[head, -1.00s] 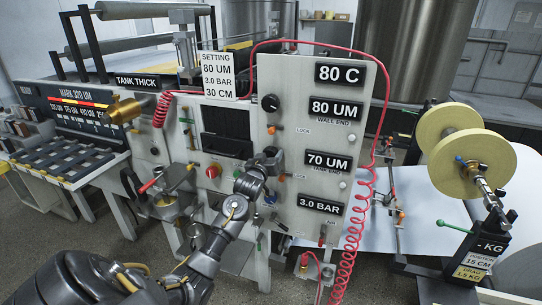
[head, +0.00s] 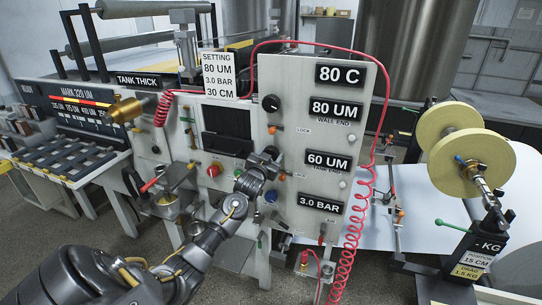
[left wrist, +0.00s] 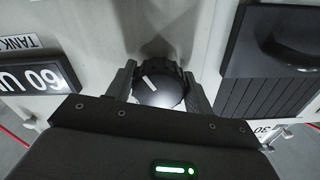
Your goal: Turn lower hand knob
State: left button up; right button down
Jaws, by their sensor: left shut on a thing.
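The lower hand knob (left wrist: 160,82) is a black ribbed knob with a white mark on its face, seen in the left wrist view. My left gripper (left wrist: 160,92) has a finger on each side of it and is shut on it. In the head view the left gripper (head: 268,160) is at the panel, and the hand hides most of the knob. The tank-end display (head: 328,161) beside it reads 60 UM. The upper knob (head: 271,103) is black and stands free above, by the wall-end display (head: 336,109) reading 80 UM. My right gripper is not in view.
The setting card (head: 218,75) lists 80 UM, 3.0 BAR and 30 CM. Other displays read 80 C (head: 339,74) and 3.0 BAR (head: 320,203). A coiled red hose (head: 349,250) hangs along the panel's right side. A red button (head: 213,170) is left of the gripper.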

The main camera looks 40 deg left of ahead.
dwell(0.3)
pick_arm(q)
jog(key=o, duration=1)
jog(key=shift+s, duration=0.1)
jog(key=shift+b+v, duration=1.25)
jog(key=shift+v, duration=4.05)
